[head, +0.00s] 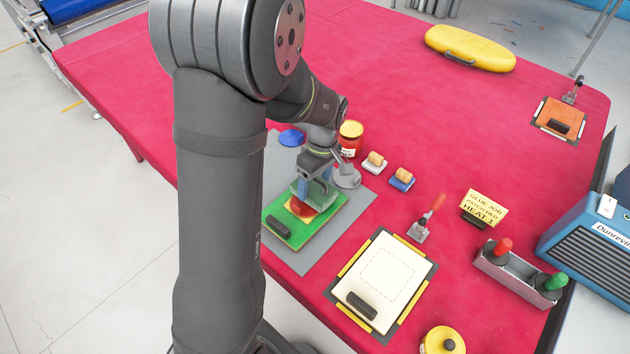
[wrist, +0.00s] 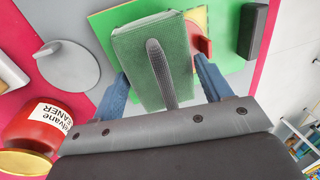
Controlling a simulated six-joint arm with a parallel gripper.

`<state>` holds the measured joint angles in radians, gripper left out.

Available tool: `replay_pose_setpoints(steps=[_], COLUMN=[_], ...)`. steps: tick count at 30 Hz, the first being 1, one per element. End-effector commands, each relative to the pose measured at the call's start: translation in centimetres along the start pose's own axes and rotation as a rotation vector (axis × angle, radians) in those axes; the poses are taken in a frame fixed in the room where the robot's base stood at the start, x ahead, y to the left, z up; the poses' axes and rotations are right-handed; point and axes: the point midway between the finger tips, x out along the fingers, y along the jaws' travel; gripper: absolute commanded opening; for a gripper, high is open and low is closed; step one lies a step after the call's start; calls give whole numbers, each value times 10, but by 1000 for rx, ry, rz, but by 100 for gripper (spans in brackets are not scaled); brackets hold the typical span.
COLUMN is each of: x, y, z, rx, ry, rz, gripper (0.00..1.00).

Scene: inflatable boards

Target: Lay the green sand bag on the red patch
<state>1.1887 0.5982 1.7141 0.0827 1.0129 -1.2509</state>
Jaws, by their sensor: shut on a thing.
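The green sand bag (wrist: 150,70), a ribbed block with a grey handle, sits between the blue fingers of my gripper (wrist: 165,82) in the wrist view. My gripper is shut on it. In the head view, my gripper (head: 315,183) is over the far part of a green board (head: 280,229). The red patch (head: 302,208) lies on a yellow area of that board, just in front of the bag. In the wrist view the red patch (wrist: 201,36) shows at the bag's right side, partly hidden. I cannot tell whether the bag touches it.
A red jar with a yellow lid (head: 350,137) and a grey disc (head: 346,177) stand close to my gripper. A black block (head: 279,226) lies on the green board. A cream board (head: 378,275) and a yellow sign (head: 484,208) are to the right. The far red table is mostly clear.

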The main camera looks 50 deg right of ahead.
Motion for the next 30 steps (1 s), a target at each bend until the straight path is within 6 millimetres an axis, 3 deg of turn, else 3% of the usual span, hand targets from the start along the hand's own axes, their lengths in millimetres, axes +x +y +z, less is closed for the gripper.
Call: replay_pose_setpoints(steps=[24, 25, 28, 30], x=[4, 4, 4, 4], y=[1, 1, 1, 1], z=[0, 0, 0, 0], rx=[0, 0, 0, 0], ry=[0, 0, 0, 0], rz=[1, 1, 0, 0], gripper=[32, 75, 95, 96])
